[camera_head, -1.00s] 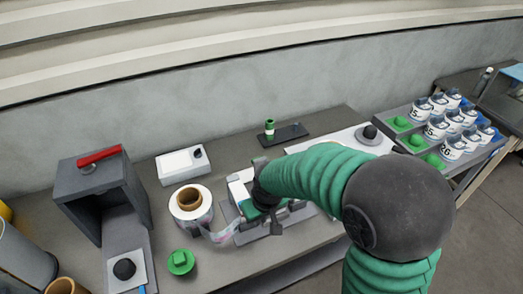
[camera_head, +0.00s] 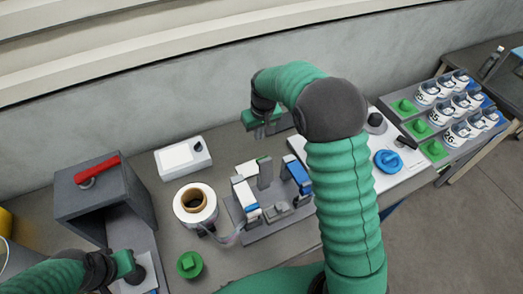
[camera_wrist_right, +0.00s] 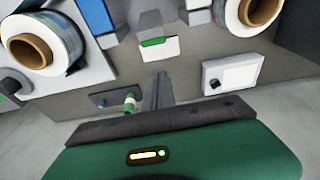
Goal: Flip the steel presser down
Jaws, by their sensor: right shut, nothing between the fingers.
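The labeller (camera_head: 254,233) stands mid-table on a grey base, with white and blue blocks. A grey upright plate (camera_head: 264,173), which looks like the steel presser, stands up at its back. It seems to show in the right wrist view too, as a grey block (camera_wrist_right: 150,20). My right gripper (camera_head: 261,131) is behind and above the labeller, apart from the plate. Its fingers (camera_wrist_right: 157,88) are shut and empty. My left gripper (camera_head: 133,268) is at the lower left beside a dark knob; its jaw opening is not clear.
A label reel (camera_head: 195,205) stands left of the labeller, with a green knob (camera_head: 190,264) in front. A white box (camera_head: 183,158) is behind. A grey housing with a red handle (camera_head: 98,172) is at the left. A rack of labelled cups (camera_head: 460,132) is at the right.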

